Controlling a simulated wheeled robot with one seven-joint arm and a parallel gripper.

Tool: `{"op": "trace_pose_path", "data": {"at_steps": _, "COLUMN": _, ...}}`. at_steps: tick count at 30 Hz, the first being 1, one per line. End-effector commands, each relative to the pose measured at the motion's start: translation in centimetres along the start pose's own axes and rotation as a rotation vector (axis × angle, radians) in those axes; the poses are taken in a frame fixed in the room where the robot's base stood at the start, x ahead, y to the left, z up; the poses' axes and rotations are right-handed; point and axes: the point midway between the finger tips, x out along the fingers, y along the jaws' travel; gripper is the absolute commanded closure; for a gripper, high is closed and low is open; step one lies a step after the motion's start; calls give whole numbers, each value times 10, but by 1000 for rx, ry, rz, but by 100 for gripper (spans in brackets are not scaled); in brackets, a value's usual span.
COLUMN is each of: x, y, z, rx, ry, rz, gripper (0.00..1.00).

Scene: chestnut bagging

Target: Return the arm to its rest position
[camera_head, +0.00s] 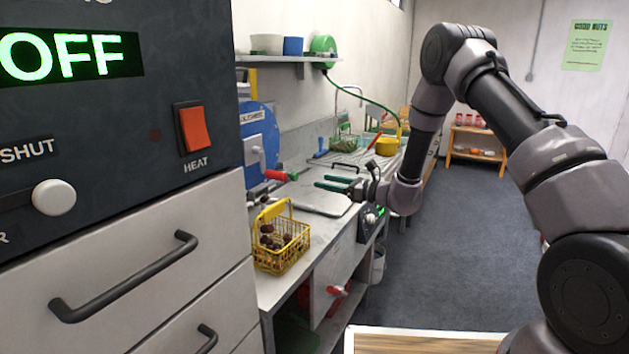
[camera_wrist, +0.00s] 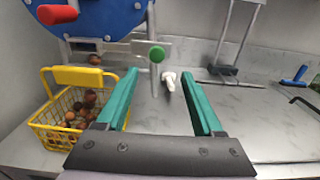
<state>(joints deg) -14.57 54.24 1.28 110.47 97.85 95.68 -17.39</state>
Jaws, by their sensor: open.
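My gripper (camera_head: 336,184) is open and empty, with green fingers. In the head view it is held out over the counter, to the right of the blue machine and beyond the yellow basket. In the wrist view my gripper (camera_wrist: 160,95) shows its two fingers apart, with a green knob and a small white piece visible between and beyond them. My arm bends up and over from the right of the head view.
A yellow wire basket (camera_head: 281,259) holding several chestnuts stands on the counter (camera_head: 318,236). A blue machine (camera_head: 260,138) with a red handle (camera_head: 280,175) is behind it. A cabinet with an orange heat switch (camera_head: 194,128) fills the left. The floor (camera_head: 455,235) is open.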

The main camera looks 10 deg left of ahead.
Motion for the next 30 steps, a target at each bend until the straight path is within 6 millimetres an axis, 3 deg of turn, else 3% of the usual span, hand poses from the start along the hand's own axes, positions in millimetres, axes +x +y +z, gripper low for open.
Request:
{"op": "trace_pose_path", "data": {"at_steps": 5, "x": -13, "y": 0, "z": 0, "rx": 0, "ry": 0, "rz": 0, "gripper": 31}}
{"op": "trace_pose_path", "data": {"at_steps": 14, "x": -14, "y": 0, "z": 0, "rx": -1, "ry": 0, "rz": 1, "gripper": 31}}
{"op": "trace_pose_path", "data": {"at_steps": 17, "x": -15, "y": 3, "z": 10, "rx": -17, "ry": 1, "rz": 18, "gripper": 31}}
{"op": "trace_pose_path", "data": {"at_steps": 20, "x": -20, "y": 12, "z": 38, "rx": -70, "ry": 12, "rz": 73, "gripper": 31}}
{"op": "trace_pose_path", "data": {"at_steps": 23, "x": -32, "y": 30, "z": 81, "rx": -165, "ry": 39, "rz": 166, "gripper": 31}}
{"op": "trace_pose_path", "data": {"at_steps": 27, "x": -62, "y": 63, "z": 136, "rx": -334, "ry": 109, "rz": 307, "gripper": 31}}
{"op": "trace_pose_path", "data": {"at_steps": 30, "x": -88, "y": 87, "z": 166, "rx": -463, "ry": 172, "rz": 395, "gripper": 31}}
